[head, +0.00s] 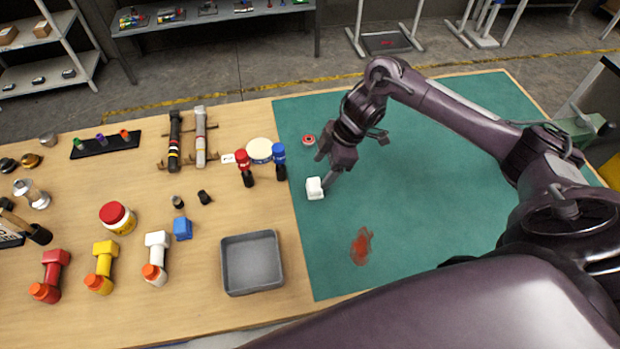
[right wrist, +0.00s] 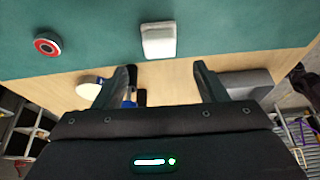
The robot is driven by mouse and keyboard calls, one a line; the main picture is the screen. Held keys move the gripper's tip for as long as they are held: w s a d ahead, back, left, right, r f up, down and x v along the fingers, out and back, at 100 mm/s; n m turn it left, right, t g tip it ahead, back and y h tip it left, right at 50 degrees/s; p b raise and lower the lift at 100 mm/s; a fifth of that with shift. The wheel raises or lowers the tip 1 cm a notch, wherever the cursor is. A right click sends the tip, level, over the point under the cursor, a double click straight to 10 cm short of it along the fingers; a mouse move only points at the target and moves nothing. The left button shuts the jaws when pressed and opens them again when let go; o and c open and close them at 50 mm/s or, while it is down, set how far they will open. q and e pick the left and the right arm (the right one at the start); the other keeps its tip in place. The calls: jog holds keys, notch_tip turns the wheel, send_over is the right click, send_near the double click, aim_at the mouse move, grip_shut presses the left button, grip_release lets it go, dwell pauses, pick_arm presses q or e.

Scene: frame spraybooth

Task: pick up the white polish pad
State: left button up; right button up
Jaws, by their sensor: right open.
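The white polish pad (head: 315,188) is a small white block lying on the green mat (head: 420,240), close to the mat's left edge. It also shows in the right wrist view (right wrist: 158,41), ahead of the fingers and roughly between their lines. My right gripper (head: 328,172) is just above and beside the pad in the head view. In the right wrist view its two fingers (right wrist: 166,82) are spread wide with nothing between them. The pad appears apart from the fingers. My left gripper is not in the head view.
A red-ringed round tin (head: 308,140) sits on the mat behind the pad. Red and blue bottles (head: 279,160) and a round cream-lidded tub (head: 259,150) stand left of the mat. A grey tray (head: 252,263) is at front left. A red smear (head: 361,246) marks the mat; the mat's front is otherwise clear.

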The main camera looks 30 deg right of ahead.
aim_at(316, 183)
jog(key=p+x, duration=0.1)
jog(key=x, duration=0.2)
jog(key=shift+s+d+f+p, duration=0.1)
jog(key=shift+s+p, duration=0.15)
jog(key=shift+p, duration=0.15)
jog(key=x, duration=0.3)
jog(key=shift+w+d+f, duration=0.15)
jog(key=shift+f, duration=0.05)
jog(key=shift+c, duration=0.4)
jog(key=shift+r, duration=0.1)
jog(key=c, duration=0.5)
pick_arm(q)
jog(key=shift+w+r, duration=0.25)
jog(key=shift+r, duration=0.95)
pick_arm(e)
jog(key=c, duration=0.5)
